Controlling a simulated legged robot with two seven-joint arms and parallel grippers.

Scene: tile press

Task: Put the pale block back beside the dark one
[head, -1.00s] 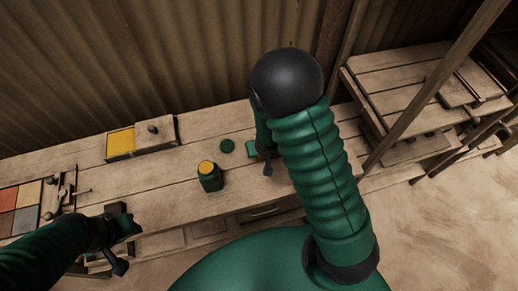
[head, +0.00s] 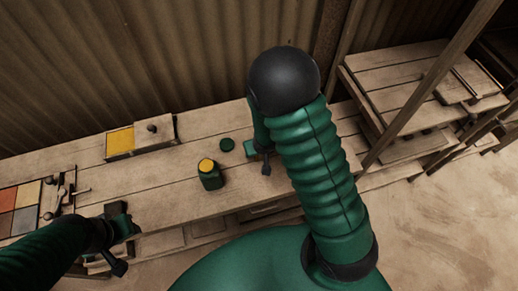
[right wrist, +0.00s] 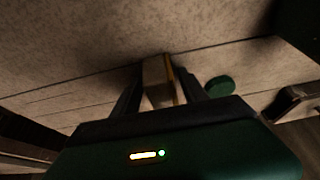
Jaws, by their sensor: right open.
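In the right wrist view a pale block (right wrist: 158,82) with a yellow-brown edge stands between the two fingers of my right gripper (right wrist: 165,88). The fingers are open on either side of it; contact cannot be made out. In the head view my right arm covers the block, and only part of the right gripper (head: 257,148) shows, low over the bench. I cannot pick out the dark block with certainty in either view. My left gripper (head: 126,225) is over the bench's front edge at the left, too small and dark to tell its opening.
A green jar with yellow contents (head: 210,180) stands left of my right gripper, its round green lid (head: 227,145) lying nearby. A yellow-filled box (head: 120,142) sits at the back. Coloured tiles (head: 25,195) lie at far left.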

